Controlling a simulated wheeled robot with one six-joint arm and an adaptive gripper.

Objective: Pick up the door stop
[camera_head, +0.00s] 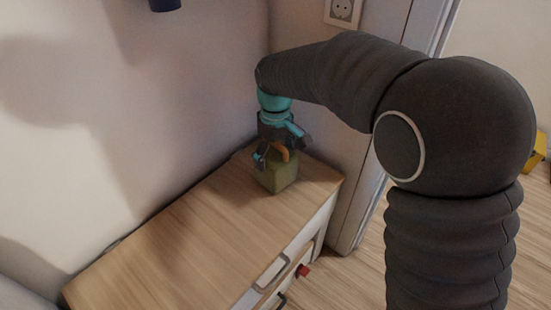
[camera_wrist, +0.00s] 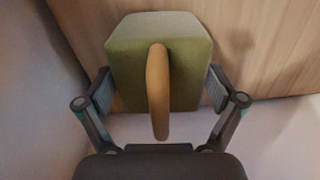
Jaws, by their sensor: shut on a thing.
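The door stop (camera_wrist: 185,70) is a green block with a lighter top and a tan, curved handle (camera_wrist: 159,90). In the head view the door stop (camera_head: 279,172) is at the far right end of the wooden cabinet top, below my gripper (camera_head: 274,158). In the wrist view my gripper (camera_wrist: 160,92) has one finger pad on each side of the block, and it is shut on the door stop. I cannot tell whether the block's underside touches the cabinet top.
The wooden cabinet (camera_head: 185,243) has a mostly clear top and drawers with handles (camera_head: 271,273) at the front. Walls stand behind it and at its right end, with a socket (camera_head: 342,12) above. A small red object (camera_head: 303,270) is by the drawers. A yellow object (camera_head: 536,153) is at far right.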

